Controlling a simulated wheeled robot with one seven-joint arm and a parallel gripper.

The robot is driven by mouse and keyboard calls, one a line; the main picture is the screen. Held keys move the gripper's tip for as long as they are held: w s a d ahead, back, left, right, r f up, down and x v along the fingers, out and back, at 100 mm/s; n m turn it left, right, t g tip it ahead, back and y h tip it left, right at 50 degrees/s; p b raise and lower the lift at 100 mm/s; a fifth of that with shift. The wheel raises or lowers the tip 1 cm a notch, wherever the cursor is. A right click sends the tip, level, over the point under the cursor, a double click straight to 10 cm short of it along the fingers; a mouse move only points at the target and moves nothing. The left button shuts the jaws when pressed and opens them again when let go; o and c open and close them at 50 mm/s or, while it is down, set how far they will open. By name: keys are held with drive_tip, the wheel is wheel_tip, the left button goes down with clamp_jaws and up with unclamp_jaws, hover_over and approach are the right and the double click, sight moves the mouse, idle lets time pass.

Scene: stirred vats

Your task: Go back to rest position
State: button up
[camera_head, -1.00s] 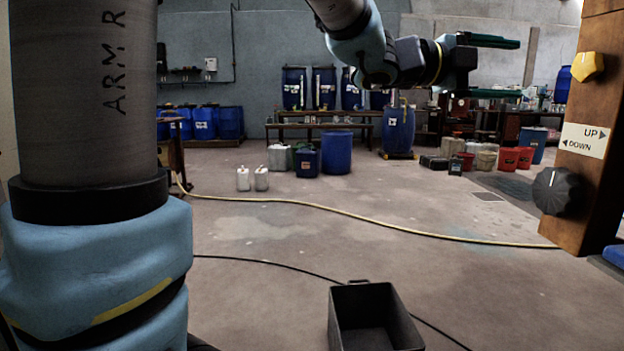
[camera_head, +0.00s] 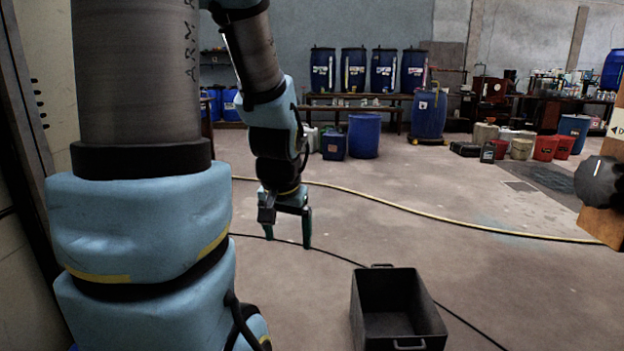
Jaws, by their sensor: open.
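My gripper (camera_head: 287,222) hangs at the end of my arm, left of centre, with its green fingers pointing down over the open floor. The fingers are spread apart and nothing is between them. My arm is bent, with its forearm coming down from the top of the picture. The wooden panel (camera_head: 606,226) with a black knob (camera_head: 597,182) stands at the right edge, well apart from my gripper. Only part of its label shows.
A black open bin (camera_head: 398,325) is on the floor at the lower middle, right of my gripper. A yellow hose (camera_head: 400,205) and a black cable (camera_head: 338,256) cross the floor. Blue barrels (camera_head: 363,136), benches and red buckets (camera_head: 546,148) stand far back.

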drive_tip(key=s+a+n+g+p, duration=0.2)
drive_tip(key=s, duration=0.3)
wheel_tip(320, 180, up, 19)
drive_tip(key=p, duration=1.9)
drive_tip(key=shift+r, duration=0.2)
drive_tip(key=shift+w+d, duration=0.1)
drive_tip(key=shift+c, duration=0.4)
